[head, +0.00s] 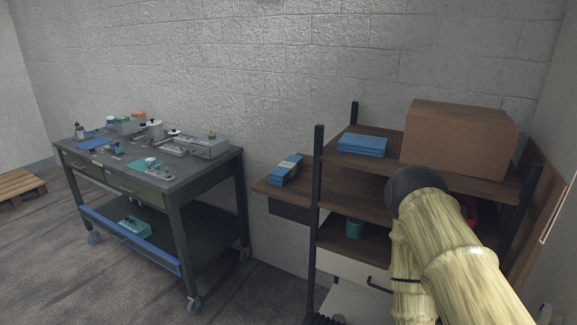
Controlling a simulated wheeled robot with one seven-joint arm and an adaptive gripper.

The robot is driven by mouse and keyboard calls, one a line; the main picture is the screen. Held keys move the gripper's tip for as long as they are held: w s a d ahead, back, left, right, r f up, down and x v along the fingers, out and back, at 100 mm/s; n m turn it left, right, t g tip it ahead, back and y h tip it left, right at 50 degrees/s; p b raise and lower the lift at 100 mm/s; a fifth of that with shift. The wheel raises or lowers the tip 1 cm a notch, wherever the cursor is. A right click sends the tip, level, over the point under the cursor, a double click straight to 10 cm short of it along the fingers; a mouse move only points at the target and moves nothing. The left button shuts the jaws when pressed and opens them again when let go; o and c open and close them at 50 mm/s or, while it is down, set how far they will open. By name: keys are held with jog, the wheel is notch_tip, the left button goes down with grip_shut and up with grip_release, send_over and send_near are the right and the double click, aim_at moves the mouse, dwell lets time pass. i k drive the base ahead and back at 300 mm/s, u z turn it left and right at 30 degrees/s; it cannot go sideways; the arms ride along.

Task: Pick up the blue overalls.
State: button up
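A folded blue cloth stack (362,145) lies flat on the top wooden shelf, left of a cardboard box. A second folded blue bundle (286,170) with a pale band or label lies on the lower side shelf to the left. Both look like folded cloth; I cannot tell which is the overalls. My arm, in a yellowish cover, rises at the lower right in front of the shelf unit and bends down again. My gripper is not clearly visible. Both blue things rest on their shelves, with nothing gripping them.
The cardboard box (458,139) fills the top shelf's right side. A dark post (318,215) stands between the two blue things. A green can (354,228) sits on a lower shelf. A cluttered workbench (187,172) stands left. Open floor lies in front of it.

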aim_at(285, 171)
jog(key=i, duration=0.65)
jog(key=u, duration=0.6)
jog(key=i, duration=0.55)
jog(key=u, duration=0.05)
